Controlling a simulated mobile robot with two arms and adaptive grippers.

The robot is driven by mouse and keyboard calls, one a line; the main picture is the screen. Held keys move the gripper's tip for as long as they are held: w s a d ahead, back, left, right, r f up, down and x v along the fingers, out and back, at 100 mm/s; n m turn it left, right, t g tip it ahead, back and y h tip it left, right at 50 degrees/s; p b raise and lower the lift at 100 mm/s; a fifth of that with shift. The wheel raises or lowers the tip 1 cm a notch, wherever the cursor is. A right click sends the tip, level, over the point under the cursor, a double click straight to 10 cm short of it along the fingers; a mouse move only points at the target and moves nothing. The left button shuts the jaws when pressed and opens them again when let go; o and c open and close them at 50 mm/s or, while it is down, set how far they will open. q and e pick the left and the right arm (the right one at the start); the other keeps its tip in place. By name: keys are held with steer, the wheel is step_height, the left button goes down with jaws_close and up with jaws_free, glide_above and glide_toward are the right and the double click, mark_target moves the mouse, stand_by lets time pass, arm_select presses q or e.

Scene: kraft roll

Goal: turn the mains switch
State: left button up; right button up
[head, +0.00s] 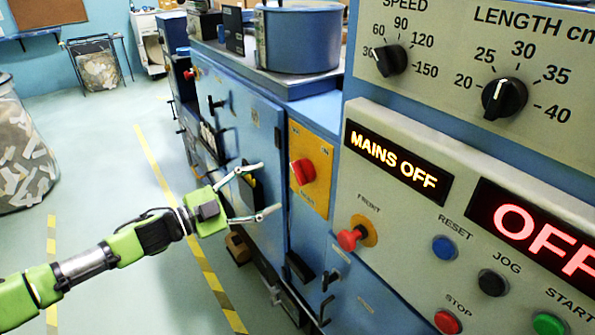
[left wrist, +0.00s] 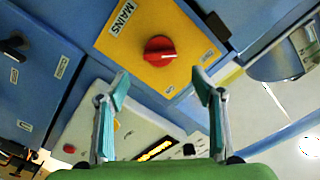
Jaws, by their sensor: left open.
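The mains switch (head: 302,172) is a red rotary knob on a yellow plate on the side of the blue machine. In the left wrist view the red knob (left wrist: 159,50) sits on its yellow plate, marked MAINS, beyond my fingertips. My left gripper (head: 246,193) is open and empty, to the left of the switch in the head view and apart from it. Its two fingers (left wrist: 164,88) are spread wide in the left wrist view. The display (head: 395,164) reads MAINS OFF. My right gripper is not in view.
A control panel with a red emergency button (head: 351,237), blue reset button (head: 445,247), black jog button (head: 492,282) and dials (head: 504,98) stands at the right. A blue drum (head: 300,38) is on top. The floor at left is open, with a scrap bin (head: 22,150).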

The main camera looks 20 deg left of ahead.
mark_target(296, 175)
arm_select(q)
steer(key=p+x, duration=0.2)
steer(key=x, duration=0.7)
steer(key=shift+w+r, duration=0.1)
steer(key=shift+w+d, duration=0.4)
steer(key=c, duration=1.1)
